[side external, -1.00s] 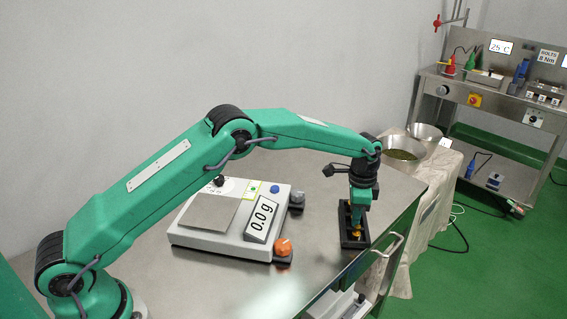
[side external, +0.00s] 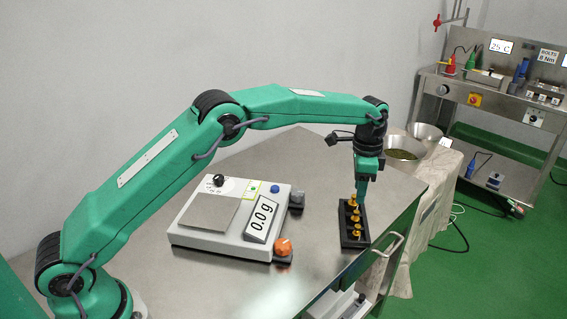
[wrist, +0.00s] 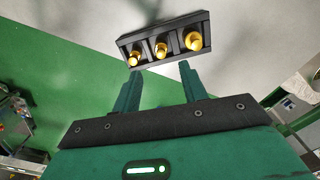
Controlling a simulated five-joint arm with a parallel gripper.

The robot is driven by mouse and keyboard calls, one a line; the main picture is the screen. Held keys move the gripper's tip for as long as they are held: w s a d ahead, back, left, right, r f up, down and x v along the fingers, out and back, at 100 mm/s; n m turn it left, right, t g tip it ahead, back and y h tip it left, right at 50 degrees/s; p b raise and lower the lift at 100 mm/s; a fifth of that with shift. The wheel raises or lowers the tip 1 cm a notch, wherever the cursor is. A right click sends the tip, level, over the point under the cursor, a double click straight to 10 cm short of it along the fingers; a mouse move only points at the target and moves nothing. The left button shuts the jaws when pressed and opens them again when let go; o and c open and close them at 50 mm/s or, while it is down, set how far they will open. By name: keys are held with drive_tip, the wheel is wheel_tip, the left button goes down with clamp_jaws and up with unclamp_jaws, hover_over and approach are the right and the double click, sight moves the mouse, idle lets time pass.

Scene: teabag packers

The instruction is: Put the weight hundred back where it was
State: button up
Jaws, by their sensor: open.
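The black weight holder (side external: 345,242) stands on the steel table with several brass weights (side external: 355,231) in a row in it. In the wrist view, three brass weights (wrist: 161,50) stand in the holder (wrist: 124,42), just beyond my fingertips. I cannot tell which weight is the hundred; no markings are readable. My gripper (side external: 361,201) is open and empty, at the holder's far end in the side view. In the wrist view my gripper (wrist: 159,72) shows a clear gap between its fingers.
The white scale (side external: 222,240) stands left of the holder, with an orange knob (side external: 282,247) at its near corner. The table's right edge (side external: 385,245) is close to the holder. Metal bowls (side external: 404,148) stand behind on a cloth-covered table.

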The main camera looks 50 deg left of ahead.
drive_tip(key=shift+r, duration=1.45)
drive_tip(key=s+a+r+n+t, duration=0.1)
drive_tip(key=s+a+r+n, duration=0.2)
drive_tip(key=s+a+r, duration=0.35)
drive_tip(key=s+a+r+n+t, duration=0.2)
drive_tip(key=s+a+r, duration=0.1)
drive_tip(key=s+r, duration=0.6)
drive_tip(key=s+a+f+n+t, duration=0.1)
drive_tip(key=s+a+f+n, duration=0.1)
drive_tip(key=s, duration=0.9)
drive_tip(key=s+a+f+n+t, duration=0.1)
drive_tip(key=s+a+f+n, duration=0.1)
drive_tip(key=s, duration=0.9)
drive_tip(key=shift+s+a+f+n+t, duration=0.25)
drive_tip(key=shift+a+f+n+t, duration=0.1)
drive_tip(key=shift+a+n, duration=0.45)
